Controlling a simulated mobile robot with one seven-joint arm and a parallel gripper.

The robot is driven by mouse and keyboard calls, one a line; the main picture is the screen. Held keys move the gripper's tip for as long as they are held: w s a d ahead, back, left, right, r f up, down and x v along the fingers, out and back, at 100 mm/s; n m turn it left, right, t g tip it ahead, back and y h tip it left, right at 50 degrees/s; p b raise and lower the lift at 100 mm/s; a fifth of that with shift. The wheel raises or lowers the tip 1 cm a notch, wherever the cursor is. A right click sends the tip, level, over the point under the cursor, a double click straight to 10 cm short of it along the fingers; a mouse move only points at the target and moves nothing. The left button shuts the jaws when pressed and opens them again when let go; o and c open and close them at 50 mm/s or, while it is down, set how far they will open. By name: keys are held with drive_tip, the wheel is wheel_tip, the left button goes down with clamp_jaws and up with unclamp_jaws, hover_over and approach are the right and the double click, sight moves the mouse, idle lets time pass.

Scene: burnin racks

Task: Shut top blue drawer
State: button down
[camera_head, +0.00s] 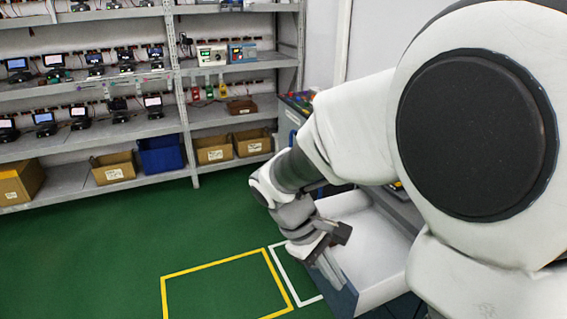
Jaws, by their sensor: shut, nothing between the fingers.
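The top blue drawer (343,289) stands pulled out at the lower right of the head view. Its blue front panel faces left and its white inside looks empty where it shows. My arm hides part of the drawer and most of the cabinet behind it. My gripper (332,272) is shut and empty, with its fingers pointing down at the drawer's front panel. I cannot tell whether the fingers touch the panel.
Metal racks (185,110) with several small devices line the back wall. Cardboard boxes (113,168) and a blue bin (161,155) sit on the lowest shelf. The green floor (120,240) is clear, with a yellow taped outline (215,262) left of the drawer.

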drive_tip(key=w+a+f+n+h+b, duration=0.2)
drive_tip(key=w+f+n+h+b, duration=0.15)
drive_tip(key=f, duration=0.55)
drive_tip(key=w+a+f+n+h+b, duration=0.2)
drive_tip(key=f+n+h+b, duration=0.15)
drive_tip(key=f, duration=0.55)
drive_tip(key=n+t+h+b, duration=0.5)
drive_tip(key=n+t, duration=0.2)
approach(342, 307)
drive_tip(key=x, duration=0.7)
drive_tip(key=shift+b, duration=0.4)
drive_tip(key=x, duration=1)
drive_tip(key=f+x, duration=0.1)
drive_tip(key=x, duration=1)
drive_tip(key=b+x, duration=0.1)
drive_tip(key=x, duration=1)
drive_tip(key=shift+w+f, duration=0.1)
drive_tip(key=shift+f, duration=0.05)
drive_tip(key=shift+w+d, duration=0.15)
drive_tip(key=shift+d, duration=0.2)
drive_tip(key=shift+r, duration=0.3)
